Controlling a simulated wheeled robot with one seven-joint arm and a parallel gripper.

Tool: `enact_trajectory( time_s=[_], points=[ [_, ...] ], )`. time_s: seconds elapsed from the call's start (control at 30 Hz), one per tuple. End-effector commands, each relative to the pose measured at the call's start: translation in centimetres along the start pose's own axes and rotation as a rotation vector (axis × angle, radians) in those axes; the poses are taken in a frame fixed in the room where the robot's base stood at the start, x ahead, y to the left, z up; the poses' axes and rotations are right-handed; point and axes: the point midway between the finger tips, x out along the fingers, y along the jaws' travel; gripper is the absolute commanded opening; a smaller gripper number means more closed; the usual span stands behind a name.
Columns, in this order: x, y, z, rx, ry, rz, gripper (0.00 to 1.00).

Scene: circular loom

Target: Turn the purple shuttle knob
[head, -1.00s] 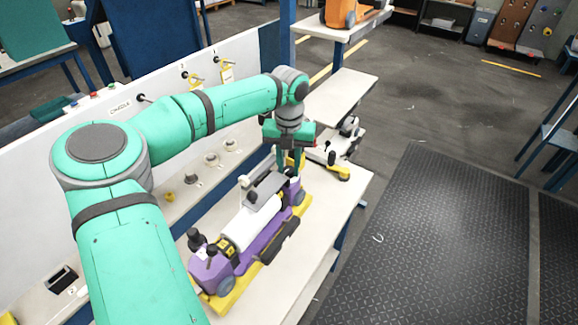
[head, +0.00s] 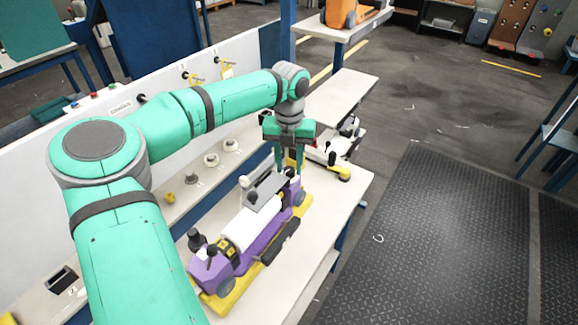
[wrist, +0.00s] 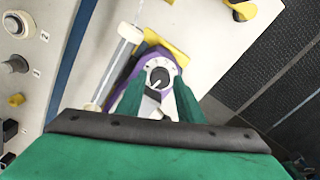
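The purple shuttle (head: 262,236) lies on a yellow base on the pale bench, with a white roll along its middle. Its knob (wrist: 159,77) shows in the wrist view as a small dark disc with a white pointer on a pale round dial. My gripper (wrist: 160,80) is open, with one green finger on either side of the knob. I cannot tell whether the fingers touch it. In the head view my gripper (head: 289,170) points down over the shuttle's far end, where the knob is mostly hidden.
A white shuttle (head: 340,146) with yellow parts stands just beyond the purple one. A white console panel with dials (head: 211,160) runs along the left. An orange shuttle (head: 345,12) sits on a bench farther back.

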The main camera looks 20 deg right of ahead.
Motion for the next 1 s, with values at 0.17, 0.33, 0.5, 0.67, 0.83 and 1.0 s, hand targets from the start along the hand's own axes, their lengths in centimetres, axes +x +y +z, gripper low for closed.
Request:
enact_trajectory(
  time_s=[0.17, 0.33, 0.5, 0.67, 0.83, 1.0],
  points=[
    [-3.2, 0.1, 0.1, -0.001, -0.003, 0.002, 0.34],
    [-6.3, 0.1, 0.1, -0.001, -0.003, 0.001, 0.34],
    [-8.6, 0.2, 0.1, -0.003, -0.002, 0.002, 0.34],
    [-9.7, 0.2, 0.0, -0.004, -0.001, 0.000, 0.34],
    [-9.8, 0.3, 0.0, -0.003, 0.000, 0.001, 0.34],
    [-9.8, 0.2, 0.0, -0.003, -0.001, 0.001, 0.34]
  ],
)
